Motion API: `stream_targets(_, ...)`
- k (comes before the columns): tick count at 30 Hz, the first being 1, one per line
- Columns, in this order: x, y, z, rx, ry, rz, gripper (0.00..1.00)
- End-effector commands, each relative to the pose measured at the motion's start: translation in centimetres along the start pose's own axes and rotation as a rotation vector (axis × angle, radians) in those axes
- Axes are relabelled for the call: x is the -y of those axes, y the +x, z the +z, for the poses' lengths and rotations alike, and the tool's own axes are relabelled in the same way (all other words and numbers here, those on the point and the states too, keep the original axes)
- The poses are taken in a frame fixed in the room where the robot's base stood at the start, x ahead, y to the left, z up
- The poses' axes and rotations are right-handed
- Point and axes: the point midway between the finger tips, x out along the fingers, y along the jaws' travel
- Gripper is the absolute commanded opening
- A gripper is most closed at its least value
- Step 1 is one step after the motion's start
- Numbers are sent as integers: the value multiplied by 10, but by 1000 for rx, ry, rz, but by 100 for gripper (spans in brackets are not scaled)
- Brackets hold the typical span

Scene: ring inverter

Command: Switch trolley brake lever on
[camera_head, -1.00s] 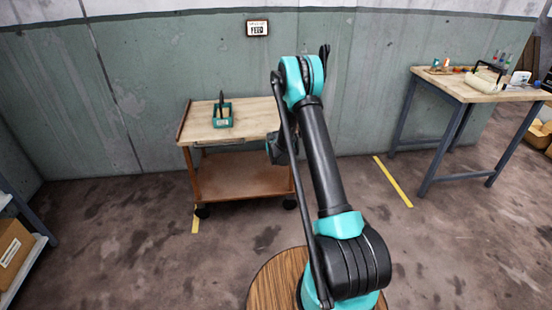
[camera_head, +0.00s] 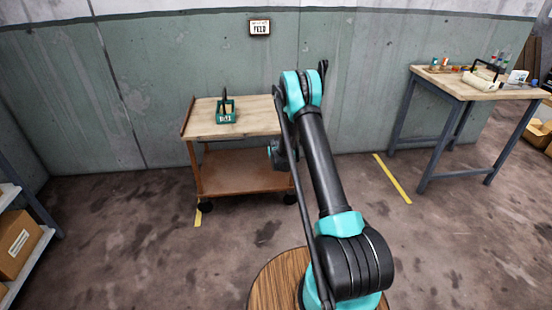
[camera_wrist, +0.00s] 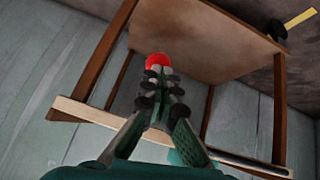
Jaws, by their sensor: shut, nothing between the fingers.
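The wooden trolley (camera_head: 187,122) stands against the wall in the head view, with a pale top and a brown lower shelf. The wrist view shows it steeply tilted, with its lower shelf (camera_wrist: 200,35) at the top. A bright red round knob (camera_wrist: 157,61) shows just beyond my fingertips there; it may be the brake lever's end. The rest of the lever is hidden or too small to tell. My gripper (camera_wrist: 158,80) is shut with its fingertips close by the knob; I cannot tell whether they touch. In the head view my arm mostly hides the gripper beside the trolley's right side.
A green holder (camera_head: 225,117) with dark upright parts stands on the trolley top. A workbench (camera_head: 460,91) with tools stands at the right. A shelf with a cardboard box (camera_head: 15,245) is at the left. The floor in front of the trolley is clear.

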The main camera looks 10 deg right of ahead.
Motion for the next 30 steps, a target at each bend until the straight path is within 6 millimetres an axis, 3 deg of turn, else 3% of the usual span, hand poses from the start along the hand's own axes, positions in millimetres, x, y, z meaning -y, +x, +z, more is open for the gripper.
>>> stream_targets(8, -1, -4, -6, 1, 0, -1, 0)
stream_targets(14, -6, -26, -31, 0, 1, 0, 0)
stream_targets(24, 0, -90, 0, 0, 1, 0, 0)
stream_targets(30, 2, -110, 10, 0, 0, 1, 0)
